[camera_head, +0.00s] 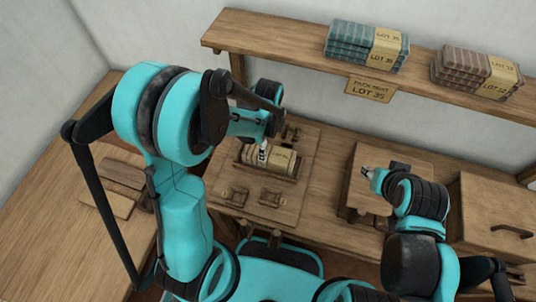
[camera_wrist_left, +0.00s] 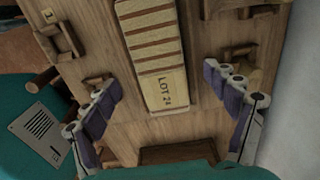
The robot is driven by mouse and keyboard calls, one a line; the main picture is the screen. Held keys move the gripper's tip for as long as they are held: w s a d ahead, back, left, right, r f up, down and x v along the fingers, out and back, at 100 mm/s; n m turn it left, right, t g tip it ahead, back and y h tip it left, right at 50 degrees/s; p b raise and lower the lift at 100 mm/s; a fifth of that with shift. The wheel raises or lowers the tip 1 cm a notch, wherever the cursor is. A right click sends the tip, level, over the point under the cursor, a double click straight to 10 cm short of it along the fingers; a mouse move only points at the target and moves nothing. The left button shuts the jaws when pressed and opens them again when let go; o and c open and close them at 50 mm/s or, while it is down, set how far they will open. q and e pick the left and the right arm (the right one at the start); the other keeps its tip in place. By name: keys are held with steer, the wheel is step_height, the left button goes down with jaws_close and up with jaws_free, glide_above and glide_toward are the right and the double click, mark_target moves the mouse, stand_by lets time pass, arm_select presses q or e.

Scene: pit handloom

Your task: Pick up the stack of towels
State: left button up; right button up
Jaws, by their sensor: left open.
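A tan striped stack with a "LOT 24" band (camera_wrist_left: 168,88) lies on the wooden workboard. It also shows in the head view (camera_head: 284,160), in a low tray partly behind my left gripper (camera_head: 264,140). In the left wrist view my left gripper (camera_wrist_left: 160,85) is open, its fingers apart on either side of the stack's banded end, with clear board between; nothing is held. A teal towel stack with a "LOT 35" band (camera_head: 352,46) and a brown striped stack (camera_head: 468,72) lie on the shelf. My right gripper (camera_head: 368,172) is above a small board; its jaws are unclear.
The wooden shelf (camera_head: 290,47) runs along the wall. A sign (camera_head: 370,89) below it reads "PACK NEXT LOT 35". Small wooden holders (camera_head: 270,197) sit on the workboard. A wooden box with a dark handle (camera_head: 495,215) stands at right.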

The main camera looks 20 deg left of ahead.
mark_target(269, 152)
arm_select(q)
step_height(269, 152, down, 6)
steer(key=shift+d+r+b, duration=0.1)
steer(key=shift+d+b, duration=0.05)
steer(key=shift+b, duration=1)
steer(key=shift+s, duration=0.1)
steer(key=c, duration=1.4)
